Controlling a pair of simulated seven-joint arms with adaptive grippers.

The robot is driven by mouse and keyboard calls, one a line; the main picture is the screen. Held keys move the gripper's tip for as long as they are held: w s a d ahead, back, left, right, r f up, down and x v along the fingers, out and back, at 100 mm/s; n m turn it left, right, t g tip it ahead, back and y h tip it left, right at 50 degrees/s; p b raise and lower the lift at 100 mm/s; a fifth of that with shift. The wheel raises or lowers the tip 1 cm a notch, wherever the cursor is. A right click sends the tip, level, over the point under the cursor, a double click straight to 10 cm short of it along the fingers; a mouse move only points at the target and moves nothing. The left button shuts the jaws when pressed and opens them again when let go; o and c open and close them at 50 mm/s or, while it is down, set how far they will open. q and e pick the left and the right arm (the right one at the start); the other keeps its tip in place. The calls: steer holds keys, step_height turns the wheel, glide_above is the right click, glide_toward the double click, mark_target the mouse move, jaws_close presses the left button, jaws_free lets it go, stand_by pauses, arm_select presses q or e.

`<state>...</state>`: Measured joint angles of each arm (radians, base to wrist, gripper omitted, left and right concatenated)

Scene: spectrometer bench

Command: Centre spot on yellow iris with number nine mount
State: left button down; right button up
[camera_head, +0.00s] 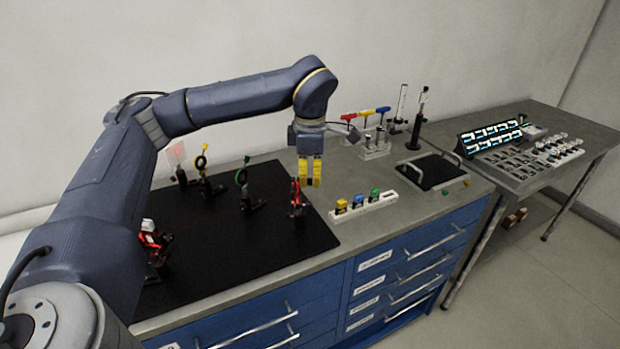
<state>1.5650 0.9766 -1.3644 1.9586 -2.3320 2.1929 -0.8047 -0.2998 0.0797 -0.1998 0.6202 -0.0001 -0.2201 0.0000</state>
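I cannot read any number, so I cannot tell which mount is number nine. A red and black mount (152,238) stands at the breadboard's left, partly hidden by my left arm. Another red mount (296,197) stands near the right edge. My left gripper (310,184) points down with yellow fingertips, close to this red mount in the picture. Whether it touches the mount, or is open or shut, is unclear. My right gripper is not in view.
A green ring mount (243,180) stands mid-breadboard, and a pale reddish plate (177,157) behind left. A white rack with coloured pieces (362,206) lies right of the breadboard. Coloured hex keys (366,112) stand behind. A black tray (432,172) with handles lies further right.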

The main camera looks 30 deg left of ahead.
arm_select(q)
steer(key=shift+w+d+g+h, duration=0.15)
steer(key=shift+g+h, duration=0.15)
steer(key=shift+g, duration=0.2)
steer(key=shift+w+g+h, duration=0.1)
steer(key=shift+g+h, duration=0.5)
steer(key=shift+g, duration=0.6)
steer(key=shift+g+h, duration=0.4)
steer(key=shift+w+f+g+h, duration=0.15)
steer(key=shift+g+h, duration=0.35)
steer(key=shift+g, duration=0.3)
steer(key=shift+a+f+g+h, duration=0.1)
steer(key=shift+a+g+h, duration=0.1)
steer(key=shift+g+h, duration=0.7)
steer(key=shift+f+g+h, duration=0.15)
steer(key=shift+g+h, duration=0.55)
steer(key=shift+g, duration=1)
steer(key=c, duration=2.1)
jaws_free()
steer(key=shift+c, duration=0.2)
